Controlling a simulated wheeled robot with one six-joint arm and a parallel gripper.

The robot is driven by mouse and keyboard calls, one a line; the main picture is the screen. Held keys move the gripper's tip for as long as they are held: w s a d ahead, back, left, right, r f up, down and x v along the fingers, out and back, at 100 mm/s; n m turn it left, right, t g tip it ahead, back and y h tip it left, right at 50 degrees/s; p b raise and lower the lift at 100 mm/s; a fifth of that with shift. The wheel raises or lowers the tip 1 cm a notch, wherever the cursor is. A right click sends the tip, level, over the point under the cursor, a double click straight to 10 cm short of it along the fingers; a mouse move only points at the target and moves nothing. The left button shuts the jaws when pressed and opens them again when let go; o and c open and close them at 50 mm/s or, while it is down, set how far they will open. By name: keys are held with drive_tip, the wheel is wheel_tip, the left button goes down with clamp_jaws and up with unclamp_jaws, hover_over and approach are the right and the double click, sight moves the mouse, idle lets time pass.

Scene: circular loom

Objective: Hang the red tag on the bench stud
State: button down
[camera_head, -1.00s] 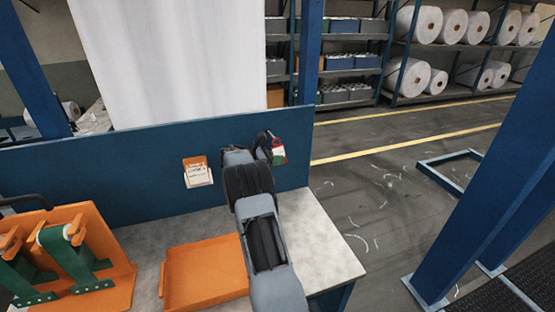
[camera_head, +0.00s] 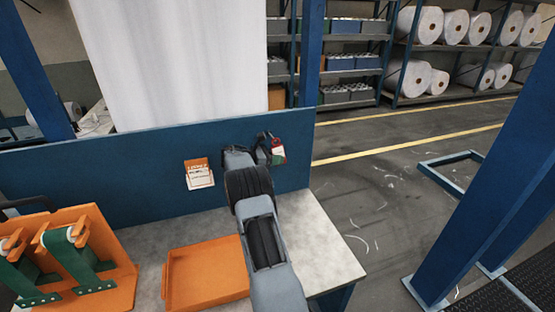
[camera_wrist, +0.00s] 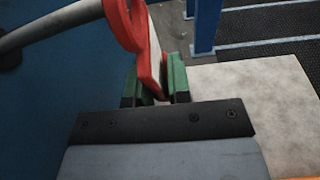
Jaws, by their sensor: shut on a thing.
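The red tag (camera_head: 277,148), with a white face, is at the blue bench panel near its right end. In the wrist view the red tag (camera_wrist: 143,42) stands upright, seen nearly edge-on. My gripper (camera_wrist: 155,90) is shut on its lower part between green finger pads. The bench stud (camera_wrist: 55,25) is a grey rod coming out of the blue panel at left and reaching the tag's upper ring. I cannot tell whether the rod passes through the ring's hole.
The blue panel (camera_head: 100,180) stands along the back of the bench (camera_head: 320,240). A white-and-orange card (camera_head: 199,174) is on the panel. An orange tray (camera_head: 205,273) and an orange stand with green parts (camera_head: 85,255) are on the bench. A blue post (camera_head: 490,150) rises at right.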

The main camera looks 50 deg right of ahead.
drive_tip(key=shift+w+d, duration=0.2)
drive_tip(key=shift+w, duration=0.2)
idle(0.5)
drive_tip(key=shift+f, duration=0.25)
idle(0.4)
drive_tip(key=c, duration=1)
unclamp_jaws()
drive_tip(key=shift+w+a+r+p, duration=0.25)
drive_tip(key=shift+a+p, duration=0.05)
drive_tip(key=shift+a, duration=0.85)
drive_tip(key=shift+w+a+r+p, duration=0.2)
drive_tip(key=shift+a+r+p, duration=0.05)
drive_tip(key=shift+a, duration=0.95)
drive_tip(key=shift+w+a+r+p, duration=0.25)
drive_tip(key=shift+a+p, duration=0.05)
drive_tip(key=shift+a, duration=0.85)
